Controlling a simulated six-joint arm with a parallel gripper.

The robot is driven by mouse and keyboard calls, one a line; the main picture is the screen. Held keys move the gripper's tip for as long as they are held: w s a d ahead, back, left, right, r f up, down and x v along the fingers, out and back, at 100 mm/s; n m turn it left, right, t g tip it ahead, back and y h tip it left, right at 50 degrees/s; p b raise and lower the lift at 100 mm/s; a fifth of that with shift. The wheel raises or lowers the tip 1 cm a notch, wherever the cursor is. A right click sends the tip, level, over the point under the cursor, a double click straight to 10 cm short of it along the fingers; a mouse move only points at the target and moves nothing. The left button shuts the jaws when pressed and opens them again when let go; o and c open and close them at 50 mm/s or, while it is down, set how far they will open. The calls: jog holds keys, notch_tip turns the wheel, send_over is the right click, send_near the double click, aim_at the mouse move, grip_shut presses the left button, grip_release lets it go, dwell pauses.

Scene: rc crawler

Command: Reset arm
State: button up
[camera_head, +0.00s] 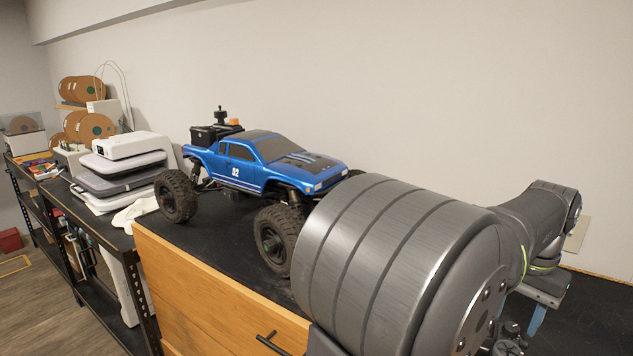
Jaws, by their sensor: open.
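My arm fills the right foreground, its large grey ribbed link closest to the camera. Its far end bends down at the right, where my gripper (537,316) shows only in part behind the arm. It is open, and I see nothing held in it. The fingertips are mostly hidden. My arm hides part of the truck's front end.
A black box with an orange part (215,132) stands behind the truck. A white printer-like device (130,147) sits on a stack on the left shelf (90,213). Wooden drawers (205,300) face the front. The wall closes off the back. Small dark parts (508,338) lie at lower right.

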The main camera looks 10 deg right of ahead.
aim_at(512, 326)
notch_tip(512, 326, up, 16)
jog(key=s+a+f+m+t+h, duration=0.1)
jog(key=s+a+f+m+h, duration=0.1)
jog(key=a+h, duration=0.2)
jog(key=shift+a, duration=1.45)
jog(key=shift+o, duration=0.2)
jog(key=o, duration=1.1)
jog(key=w+a+t, duration=0.1)
jog(key=w+a+n+t+h, duration=0.1)
jog(key=a, duration=0.1)
jog(key=a+r+n+t, duration=0.1)
jog(key=shift+w+a+h, duration=0.3)
jog(key=shift+w+a, duration=0.05)
jog(key=shift+w, duration=0.05)
jog(key=w+a+r+n+t+h, duration=0.25)
jog(key=a+n+t, duration=0.3)
jog(key=a, duration=0.45)
jog(key=shift+m+y, duration=0.35)
jog(key=shift+y, duration=0.1)
jog(key=x, duration=1)
jog(key=shift+w+a, duration=0.1)
jog(key=shift+w, duration=0.3)
